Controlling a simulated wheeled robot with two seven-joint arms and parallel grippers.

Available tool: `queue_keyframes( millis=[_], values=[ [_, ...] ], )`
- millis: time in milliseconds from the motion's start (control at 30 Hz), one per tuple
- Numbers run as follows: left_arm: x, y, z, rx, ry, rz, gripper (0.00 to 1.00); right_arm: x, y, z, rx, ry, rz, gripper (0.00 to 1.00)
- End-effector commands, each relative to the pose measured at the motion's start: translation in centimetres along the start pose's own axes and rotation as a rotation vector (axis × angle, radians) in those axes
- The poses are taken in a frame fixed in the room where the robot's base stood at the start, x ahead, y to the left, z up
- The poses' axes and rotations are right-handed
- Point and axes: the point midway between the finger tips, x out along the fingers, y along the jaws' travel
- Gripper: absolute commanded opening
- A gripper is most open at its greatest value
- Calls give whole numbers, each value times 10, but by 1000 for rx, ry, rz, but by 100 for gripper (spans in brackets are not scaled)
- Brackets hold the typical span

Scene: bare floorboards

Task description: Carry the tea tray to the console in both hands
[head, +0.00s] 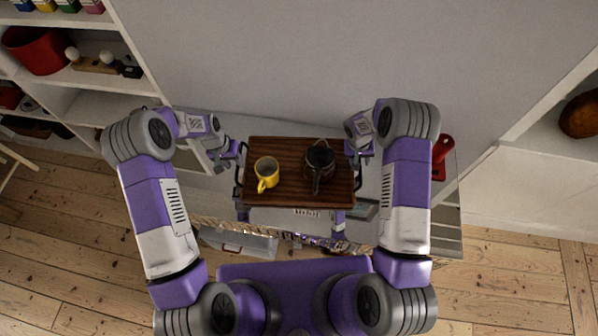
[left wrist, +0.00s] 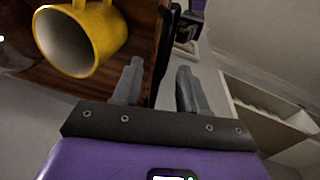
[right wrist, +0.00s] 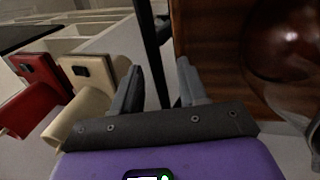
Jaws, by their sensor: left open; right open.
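The dark wooden tea tray (head: 289,160) lies level in the middle of the head view. It carries a yellow mug (head: 266,172) on its left and a dark, glossy teapot (head: 320,160) on its right. Black handles stand at its two ends. My left gripper (head: 232,152) is open at the left end, with the black left handle running between its fingers in the left wrist view (left wrist: 158,72). My right gripper (head: 360,155) is open at the right end; the black right handle passes between its fingers in the right wrist view (right wrist: 160,68). The tray's underside is hidden.
A pale grey surface (head: 275,217), probably the console top, lies under and around the tray, against the wall. A red item (head: 441,155) stands to the right, near my right arm. Shelves with a red pot (head: 38,50) stand left; another shelf holds a brown round object (head: 580,115).

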Motion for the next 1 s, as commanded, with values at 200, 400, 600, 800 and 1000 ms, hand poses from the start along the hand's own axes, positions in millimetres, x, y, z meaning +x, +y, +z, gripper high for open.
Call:
queue_keyframes(
  millis=[200, 400, 600, 800, 1000],
  values=[
    [-50, 0, -1, 1, 4, 0, 42, 0, 0, 0, 0, 0, 0, 42],
    [-77, 1, 0, 1, 1, 0, 42, 0, 0, 0, 0, 0, 0, 42],
    [-84, 1, 0, 1, 0, 1, 42, -9, 0, -1, 0, 2, 0, 42],
    [-84, 1, 0, 1, -1, 1, 42, -46, 0, -1, 1, 5, -1, 42],
    [-84, 0, 0, 1, -1, 0, 42, -88, 0, -1, 0, 5, -1, 42]
  ],
)
